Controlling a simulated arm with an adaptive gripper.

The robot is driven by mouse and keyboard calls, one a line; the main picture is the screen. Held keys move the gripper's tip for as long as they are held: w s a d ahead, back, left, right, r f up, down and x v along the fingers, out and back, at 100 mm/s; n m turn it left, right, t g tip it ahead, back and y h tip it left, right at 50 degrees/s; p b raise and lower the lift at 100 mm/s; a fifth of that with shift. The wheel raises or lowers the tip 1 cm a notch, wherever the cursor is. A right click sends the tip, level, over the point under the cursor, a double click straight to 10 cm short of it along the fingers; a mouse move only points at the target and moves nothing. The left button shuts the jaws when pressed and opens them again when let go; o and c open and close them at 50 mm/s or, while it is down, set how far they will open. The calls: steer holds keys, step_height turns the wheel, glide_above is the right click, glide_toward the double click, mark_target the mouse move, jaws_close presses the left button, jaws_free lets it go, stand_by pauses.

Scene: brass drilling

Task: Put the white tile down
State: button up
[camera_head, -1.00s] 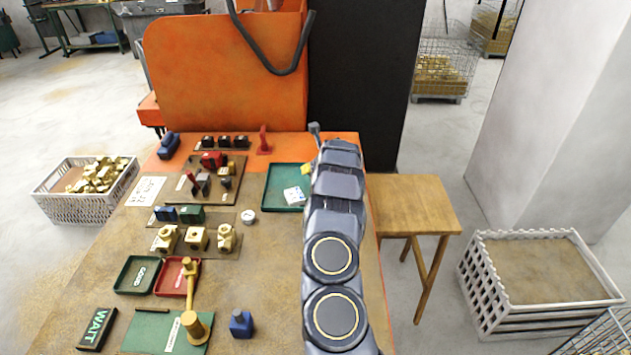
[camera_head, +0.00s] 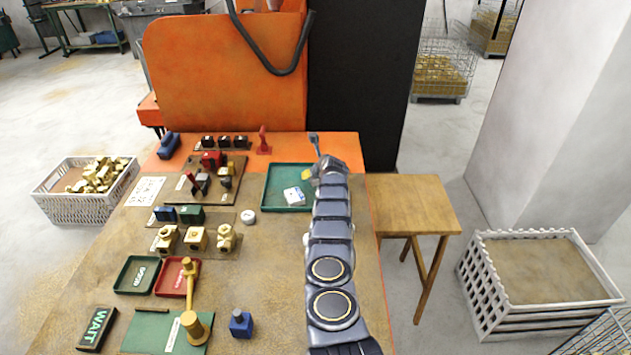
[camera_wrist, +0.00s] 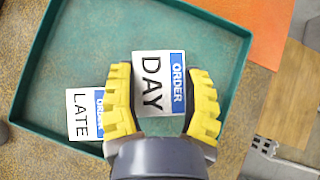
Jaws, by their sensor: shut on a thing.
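My gripper (camera_wrist: 161,98) is shut on a white tile (camera_wrist: 157,82) with a blue band, reading "DAY ORDER", between its yellow fingers. The tile shows over the green tray (camera_wrist: 85,35) in the wrist view; its exact height is unclear. A second white tile (camera_wrist: 84,114), reading "LATE ORDER", lies in the tray to the left of my gripper. In the head view my gripper (camera_head: 308,175) is at the right edge of the tray (camera_head: 276,174), and a white tile (camera_head: 293,196) shows in the tray. The held tile is not clearly visible there.
Brass parts (camera_head: 196,238) stand on a board further left. A red upright object (camera_head: 264,140) stands behind the tray. A wooden side table (camera_head: 415,203) is to the right. The tray's upper-left part is clear.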

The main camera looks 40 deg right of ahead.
steer(key=shift+f, duration=1.45)
steer(key=o, duration=0.8)
steer(key=shift+a+r, duration=0.1)
steer(key=shift+a, duration=0.05)
steer(key=shift+s+a+r, duration=0.3)
steer(key=shift+s+r, duration=0.1)
steer(key=shift+r, duration=0.15)
steer(key=shift+s+r, duration=0.4)
steer(key=shift+s+a+r, duration=0.3)
steer(key=shift+r, duration=0.05)
